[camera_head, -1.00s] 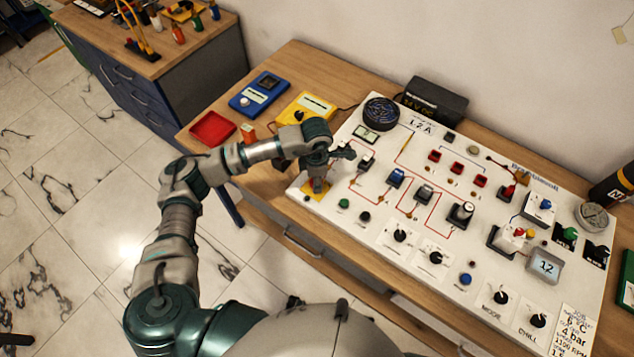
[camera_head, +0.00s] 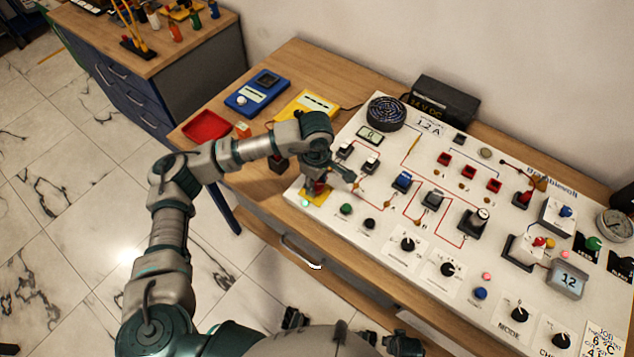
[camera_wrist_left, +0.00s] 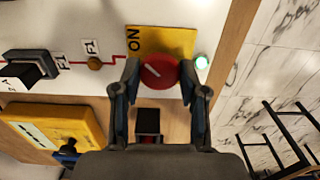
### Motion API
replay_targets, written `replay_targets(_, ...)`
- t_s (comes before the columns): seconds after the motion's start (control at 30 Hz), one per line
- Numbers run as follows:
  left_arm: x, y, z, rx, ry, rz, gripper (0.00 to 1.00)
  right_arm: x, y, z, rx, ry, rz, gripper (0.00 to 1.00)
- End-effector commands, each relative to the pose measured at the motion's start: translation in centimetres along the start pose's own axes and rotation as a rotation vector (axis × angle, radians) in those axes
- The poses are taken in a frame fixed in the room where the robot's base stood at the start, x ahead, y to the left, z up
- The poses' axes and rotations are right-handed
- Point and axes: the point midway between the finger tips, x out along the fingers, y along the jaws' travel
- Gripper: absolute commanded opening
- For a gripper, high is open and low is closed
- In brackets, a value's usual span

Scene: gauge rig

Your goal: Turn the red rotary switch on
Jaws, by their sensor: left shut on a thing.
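The red rotary switch (camera_wrist_left: 160,72) is a round red knob with a white pointer line, mounted on a yellow plate (camera_wrist_left: 178,38) marked ON. The pointer slants toward the ON lettering. My left gripper (camera_wrist_left: 160,84) has one finger on each side of the knob and is shut on it. In the head view, the left gripper (camera_head: 322,176) is at the left end of the white panel and mostly hides the switch; part of the yellow plate (camera_head: 316,199) shows below. A small lamp (camera_wrist_left: 202,62) beside the plate glows pale green.
The white panel (camera_head: 385,240) carries several other switches, knobs and wires. A red tray (camera_head: 206,126), a blue meter (camera_head: 257,93) and a yellow meter (camera_head: 306,105) lie left of it. A black box (camera_head: 443,104) stands behind.

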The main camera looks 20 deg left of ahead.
Motion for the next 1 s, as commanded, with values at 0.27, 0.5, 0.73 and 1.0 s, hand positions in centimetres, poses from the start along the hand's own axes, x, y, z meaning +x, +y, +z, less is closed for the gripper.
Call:
replay_targets(0.27, -0.19, 0.16, -0.15, 0.025, 0.002, 0.007, 0.08, -0.68, 0.03, -0.37, 0.001, 0.003, 0.000, 0.40)
replay_targets(0.5, -0.24, 0.18, -0.15, 0.025, 0.002, 0.008, 0.08, -0.63, 0.04, -0.41, 0.001, 0.002, 0.000, 0.40)
replay_targets(0.73, -0.19, 0.12, -0.10, 0.026, 0.002, 0.006, 0.68, -0.63, 0.01, -0.42, 0.001, 0.003, 0.000, 0.40)
replay_targets(1.0, -0.33, 0.05, -0.04, 0.026, 0.001, 0.004, 0.68, -0.62, 0.09, -0.35, 0.001, 0.002, 0.001, 0.40)
